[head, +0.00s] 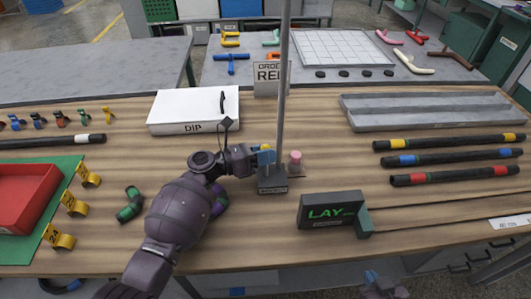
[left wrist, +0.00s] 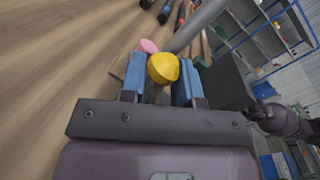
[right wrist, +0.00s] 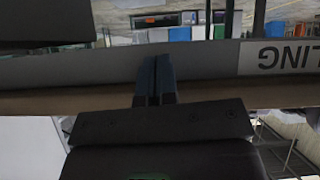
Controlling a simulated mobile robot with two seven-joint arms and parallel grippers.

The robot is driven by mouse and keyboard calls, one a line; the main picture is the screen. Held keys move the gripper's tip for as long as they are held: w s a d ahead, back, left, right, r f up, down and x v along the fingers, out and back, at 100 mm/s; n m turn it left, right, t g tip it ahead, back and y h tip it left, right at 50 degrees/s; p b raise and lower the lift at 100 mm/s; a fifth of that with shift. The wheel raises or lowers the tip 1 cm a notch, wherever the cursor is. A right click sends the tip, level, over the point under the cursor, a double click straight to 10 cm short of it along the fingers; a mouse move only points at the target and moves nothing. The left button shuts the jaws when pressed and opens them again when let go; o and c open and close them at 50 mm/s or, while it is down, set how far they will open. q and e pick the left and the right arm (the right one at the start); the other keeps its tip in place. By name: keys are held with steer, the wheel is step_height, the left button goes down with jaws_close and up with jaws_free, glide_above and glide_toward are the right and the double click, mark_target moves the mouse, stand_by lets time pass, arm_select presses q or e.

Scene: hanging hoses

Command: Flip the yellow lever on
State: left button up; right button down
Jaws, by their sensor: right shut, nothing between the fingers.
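The yellow lever's rounded knob (left wrist: 163,68) shows in the left wrist view between the two blue fingertips of my left gripper (left wrist: 160,88). The fingers stand apart on either side of it; whether they touch it is unclear. In the head view my left gripper (head: 265,157) is at the small dark base (head: 272,182) in front of the grey post, and only a bit of yellow shows there. The lever's stem is mostly hidden. My right gripper (head: 376,287) is at the bottom edge of the head view. In the right wrist view its fingers (right wrist: 155,75) are together and empty.
A pink knob (head: 295,157) stands just right of the lever. The grey post (head: 283,95) rises behind. A dark LAY display (head: 331,209) stands to the right, a white DIP box (head: 194,110) behind left. Striped hoses (head: 455,157) lie at right. Table between is clear.

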arm_select(q)
jaws_close()
steer(key=shift+s, duration=0.1)
steer(key=shift+s+r+m+h+b, duration=0.25)
steer(key=shift+s+m, duration=0.3)
steer(key=shift+m, duration=0.55)
steer(key=shift+s+m+h+b, duration=0.15)
steer(key=shift+s+m+b, duration=0.3)
steer(key=shift+m, duration=0.65)
steer(key=shift+s, duration=0.1)
steer(key=o, duration=0.7)
jaws_free()
steer(key=shift+a, duration=0.1)
steer(key=v, duration=1)
steer(key=shift+s+a+p, duration=0.1)
steer(key=shift+a+p, duration=0.2)
steer(key=shift+a, duration=0.05)
